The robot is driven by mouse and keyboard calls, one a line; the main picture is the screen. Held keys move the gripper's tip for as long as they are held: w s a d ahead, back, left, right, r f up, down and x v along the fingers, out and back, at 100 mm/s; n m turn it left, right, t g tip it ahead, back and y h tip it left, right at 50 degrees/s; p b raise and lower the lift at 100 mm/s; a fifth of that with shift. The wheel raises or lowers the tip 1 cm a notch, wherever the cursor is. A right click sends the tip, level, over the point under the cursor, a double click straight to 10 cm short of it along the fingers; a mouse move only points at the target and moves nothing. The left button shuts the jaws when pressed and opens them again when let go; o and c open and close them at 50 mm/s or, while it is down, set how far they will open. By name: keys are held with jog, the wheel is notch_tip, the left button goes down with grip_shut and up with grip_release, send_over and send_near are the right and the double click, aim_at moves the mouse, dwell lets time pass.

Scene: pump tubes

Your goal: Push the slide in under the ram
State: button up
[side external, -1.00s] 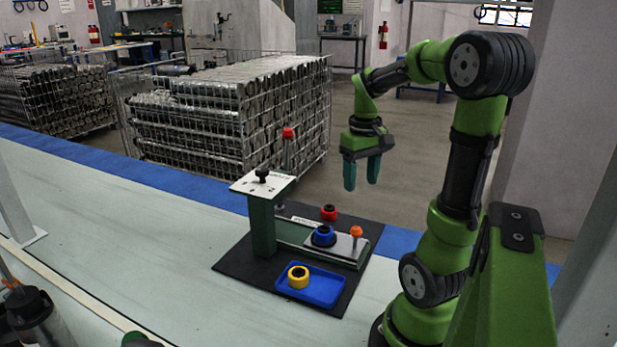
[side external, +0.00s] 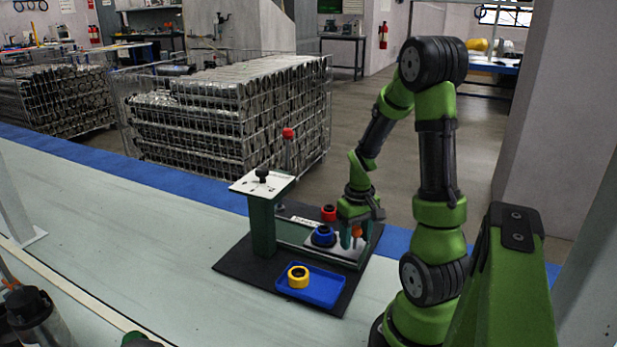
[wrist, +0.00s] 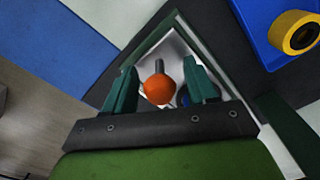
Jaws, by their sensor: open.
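The slide (side external: 322,249) is a grey plate on a green rail, out to the right of the press. A blue ring with a dark centre (side external: 323,236) sits on it. Its orange knob (side external: 357,231) stands at the plate's right end and also shows in the wrist view (wrist: 159,89). The ram, with a dark knob on top (side external: 262,174), is at the white-topped green press (side external: 263,225). My gripper (side external: 351,238) is low over the slide's right end. In the wrist view its teal fingers (wrist: 160,85) are open, one on each side of the orange knob. I cannot tell whether they touch it.
A blue tray (side external: 325,291) with a yellow ring (side external: 298,277) lies in front of the rail. A red ring (side external: 329,213) stands behind it. A red-topped lever (side external: 288,134) rises behind the press.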

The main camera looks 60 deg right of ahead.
aim_at(323, 227)
jog(key=shift+f, duration=0.3)
grip_shut()
jog(key=w, duration=0.9)
grip_release()
